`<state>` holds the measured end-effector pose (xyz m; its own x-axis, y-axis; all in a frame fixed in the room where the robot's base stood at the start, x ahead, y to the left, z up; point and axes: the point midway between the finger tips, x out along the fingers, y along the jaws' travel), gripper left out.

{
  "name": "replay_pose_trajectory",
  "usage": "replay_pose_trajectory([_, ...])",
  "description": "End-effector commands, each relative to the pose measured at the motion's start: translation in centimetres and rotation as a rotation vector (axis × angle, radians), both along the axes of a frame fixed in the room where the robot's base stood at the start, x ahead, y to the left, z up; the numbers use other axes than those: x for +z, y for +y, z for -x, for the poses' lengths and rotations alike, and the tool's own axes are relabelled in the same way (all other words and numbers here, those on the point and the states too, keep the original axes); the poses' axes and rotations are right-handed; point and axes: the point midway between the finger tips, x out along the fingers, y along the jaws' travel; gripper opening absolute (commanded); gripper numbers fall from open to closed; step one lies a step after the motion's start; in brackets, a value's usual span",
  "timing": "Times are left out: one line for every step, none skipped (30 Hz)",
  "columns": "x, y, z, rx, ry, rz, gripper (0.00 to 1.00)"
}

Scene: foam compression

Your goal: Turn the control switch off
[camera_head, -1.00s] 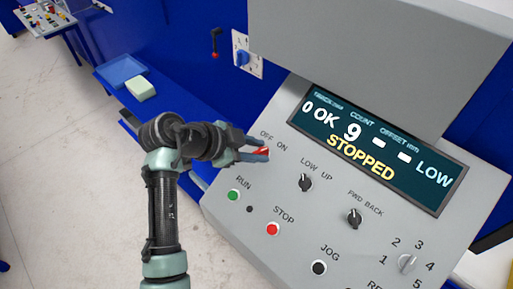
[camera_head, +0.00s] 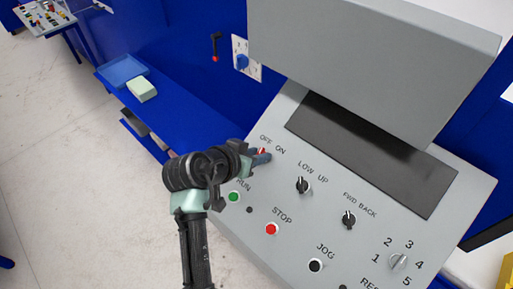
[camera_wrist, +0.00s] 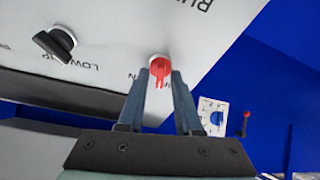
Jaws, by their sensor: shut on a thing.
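The control switch is a red knob (camera_wrist: 159,69) under the OFF and ON labels at the upper left of the grey panel. Only a bit of the red knob (camera_head: 262,151) shows in the head view. My gripper (camera_head: 262,156) is at this knob; in the wrist view its two fingers (camera_wrist: 158,78) stand on either side of it, shut on it. The display (camera_head: 372,150) on the panel is dark. The knob's exact pointing direction is hard to tell, as the fingers partly cover it.
Black LOW/UP (camera_head: 303,185) and FWD/BACK (camera_head: 349,218) knobs, a green RUN button (camera_head: 233,197) and a red STOP button (camera_head: 271,229) sit nearby on the panel. A grey housing (camera_head: 370,60) overhangs the display. A blue shelf (camera_head: 185,125) with a pale green block (camera_head: 142,89) lies to the left.

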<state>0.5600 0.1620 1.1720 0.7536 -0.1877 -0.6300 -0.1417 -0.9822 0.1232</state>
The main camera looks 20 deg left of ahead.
Motion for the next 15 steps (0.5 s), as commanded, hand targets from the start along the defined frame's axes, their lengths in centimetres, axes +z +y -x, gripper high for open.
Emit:
replay_pose_trajectory([0.40,-0.15,0.02,0.036,0.009,0.021,0.00])
replay_pose_trajectory([0.41,-0.14,0.02,0.059,0.012,0.035,0.00])
replay_pose_trajectory([0.41,-0.16,0.02,0.089,0.020,0.052,0.00])
replay_pose_trajectory([0.44,-0.19,0.00,0.110,0.024,0.065,0.00])
replay_pose_trajectory([0.44,-0.16,0.01,0.133,0.028,0.077,0.00])
replay_pose_trajectory([0.41,-0.17,0.02,0.161,0.035,0.093,0.00])
replay_pose_trajectory([0.40,-0.19,0.01,0.180,0.039,0.105,0.00])
replay_pose_trajectory([0.41,-0.16,0.01,0.201,0.042,0.116,0.00])
replay_pose_trajectory([0.42,-0.16,0.00,0.226,0.047,0.130,0.00])
replay_pose_trajectory([0.42,-0.19,-0.01,0.242,0.050,0.140,0.00])
replay_pose_trajectory([0.41,-0.19,-0.02,0.258,0.054,0.148,0.00])
replay_pose_trajectory([0.41,-0.17,-0.04,0.279,0.057,0.161,0.00])
replay_pose_trajectory([0.40,-0.16,-0.03,0.294,0.060,0.169,0.00])
replay_pose_trajectory([0.37,-0.16,-0.01,0.307,0.064,0.176,0.00])
replay_pose_trajectory([0.33,-0.15,-0.01,0.325,0.067,0.186,0.00])
